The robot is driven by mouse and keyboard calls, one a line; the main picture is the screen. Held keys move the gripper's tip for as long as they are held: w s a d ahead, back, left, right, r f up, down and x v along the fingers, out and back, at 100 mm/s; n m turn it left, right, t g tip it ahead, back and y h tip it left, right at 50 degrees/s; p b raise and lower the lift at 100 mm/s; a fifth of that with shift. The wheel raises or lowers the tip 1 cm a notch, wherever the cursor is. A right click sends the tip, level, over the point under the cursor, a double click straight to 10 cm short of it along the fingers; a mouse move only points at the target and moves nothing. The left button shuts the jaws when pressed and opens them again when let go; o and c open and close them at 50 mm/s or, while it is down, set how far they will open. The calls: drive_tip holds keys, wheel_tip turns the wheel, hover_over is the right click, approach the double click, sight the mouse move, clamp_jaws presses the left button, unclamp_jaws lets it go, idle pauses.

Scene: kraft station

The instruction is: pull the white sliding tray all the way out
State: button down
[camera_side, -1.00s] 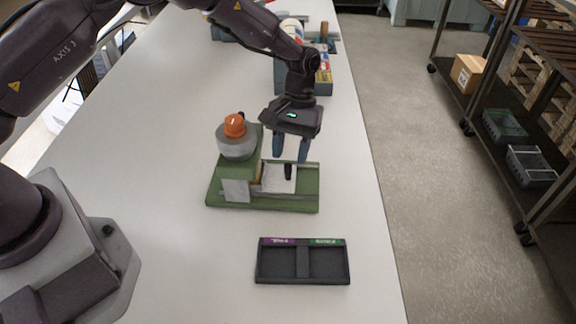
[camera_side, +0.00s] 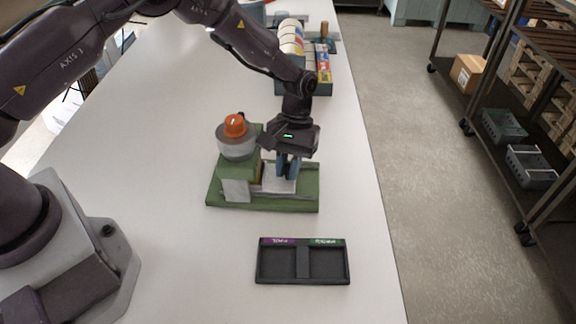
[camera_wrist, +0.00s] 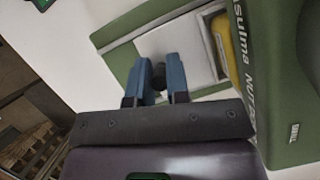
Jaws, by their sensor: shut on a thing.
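The white sliding tray (camera_side: 276,186) sits on the base of the green machine (camera_side: 238,172), partly drawn out to the right of its housing. It also shows in the wrist view (camera_wrist: 180,42), beside a yellow part of the machine. A dark upright knob (camera_wrist: 159,76) stands on the tray. My gripper (camera_side: 287,170) is down over the tray, and its blue fingers are shut on the knob, one on each side. In the side view the fingers mostly hide the knob. An orange knob (camera_side: 236,126) tops the grey cylinder on the machine.
A black two-compartment bin (camera_side: 303,262) with purple and green labels lies empty in front of the machine. A rack of boxes (camera_side: 305,60) stands at the back. The table's right edge (camera_side: 372,170) is close; the table between is clear.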

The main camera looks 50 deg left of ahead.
drive_tip(key=w+d, duration=0.6)
drive_tip(key=shift+w+d, duration=0.1)
drive_tip(key=shift+d, duration=0.25)
drive_tip(key=shift+w+d, duration=0.4)
drive_tip(key=shift+d, duration=0.1)
drive_tip(key=c, duration=1.1)
unclamp_jaws()
drive_tip(key=shift+r, duration=0.1)
drive_tip(key=v, duration=0.7)
drive_tip(key=shift+r, duration=0.15)
